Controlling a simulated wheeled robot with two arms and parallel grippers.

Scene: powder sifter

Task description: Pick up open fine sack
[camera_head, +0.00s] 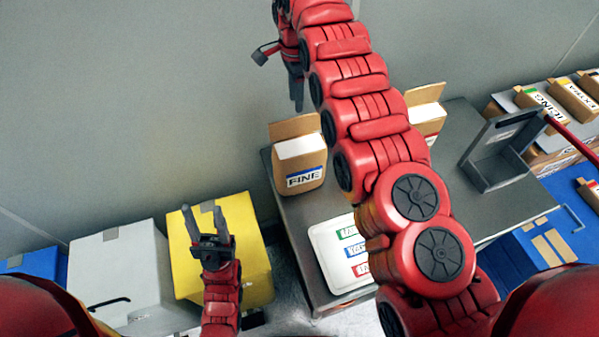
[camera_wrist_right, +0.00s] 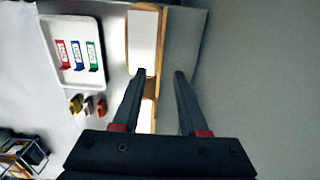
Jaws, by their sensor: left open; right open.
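The open fine sack (camera_head: 303,166) is a brown paper bag with a white front, a blue-edged label reading FINE and a raised flap. It stands upright on the grey table (camera_head: 290,211) at its left end. My right gripper (camera_head: 296,98) is open above and behind the sack, its arm crossing the view. In the right wrist view the sack (camera_wrist_right: 143,40) shows beyond the fingertips of that gripper (camera_wrist_right: 160,73), mostly ahead of the left finger. Contact cannot be told. My left gripper (camera_head: 205,212) is open and empty by the yellow bin.
A second brown sack (camera_head: 426,112) stands partly hidden behind my right arm. A white tray with coloured labels (camera_head: 328,236) lies in front. A grey stand (camera_head: 497,150) is on the right. Yellow (camera_head: 245,235) and white (camera_head: 127,258) bins stand left.

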